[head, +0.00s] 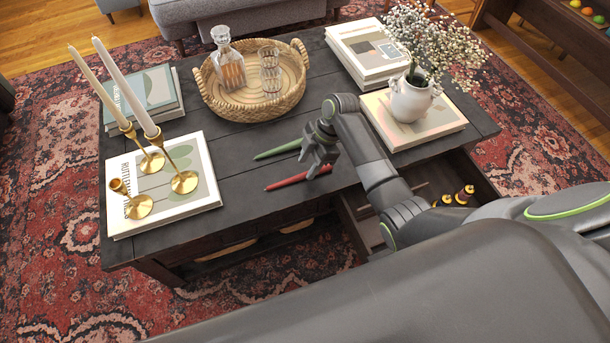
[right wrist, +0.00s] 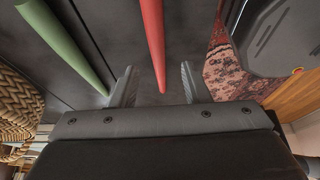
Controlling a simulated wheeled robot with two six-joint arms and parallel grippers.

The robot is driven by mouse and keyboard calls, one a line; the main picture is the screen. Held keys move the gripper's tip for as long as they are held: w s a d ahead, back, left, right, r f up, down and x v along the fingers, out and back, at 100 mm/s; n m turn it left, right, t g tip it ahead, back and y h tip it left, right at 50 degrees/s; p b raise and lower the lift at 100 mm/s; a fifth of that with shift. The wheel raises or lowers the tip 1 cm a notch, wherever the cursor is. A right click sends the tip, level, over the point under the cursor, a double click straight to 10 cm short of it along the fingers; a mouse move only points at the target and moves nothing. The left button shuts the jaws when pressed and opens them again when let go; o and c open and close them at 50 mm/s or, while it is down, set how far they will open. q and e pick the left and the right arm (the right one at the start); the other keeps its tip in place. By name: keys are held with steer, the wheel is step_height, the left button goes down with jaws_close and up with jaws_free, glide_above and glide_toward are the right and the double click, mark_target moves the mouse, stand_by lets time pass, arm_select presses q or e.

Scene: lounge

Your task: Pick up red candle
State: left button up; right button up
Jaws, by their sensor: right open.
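A slim red candle (head: 298,178) lies on the dark coffee table near its front edge. A similar green candle (head: 278,149) lies just behind it. My right gripper (head: 321,172) is open above the right end of the red candle. In the right wrist view, the red candle (right wrist: 152,40) runs down between the two open fingers (right wrist: 157,85), its end reaching close to the palm. I cannot tell if a finger touches it. The green candle (right wrist: 68,45) is outside the fingers, to the left. My left gripper is not in view.
The coffee table (head: 235,160) holds a wicker tray (head: 262,108) with a decanter, brass candlesticks (head: 184,181) on books, and a white flower vase (head: 410,99) on a book at right. An open drawer (head: 362,225) lies below my right arm. The table's middle is mostly clear.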

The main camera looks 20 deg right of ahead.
mark_target(301, 175)
steer(key=shift+b+x, duration=0.5)
steer(key=shift+x, duration=1.5)
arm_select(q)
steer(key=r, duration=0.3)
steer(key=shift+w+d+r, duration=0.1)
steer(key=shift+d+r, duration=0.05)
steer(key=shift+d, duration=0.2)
arm_select(e)
steer(key=shift+w, duration=0.1)
steer(key=shift+c, duration=0.2)
jaws_close()
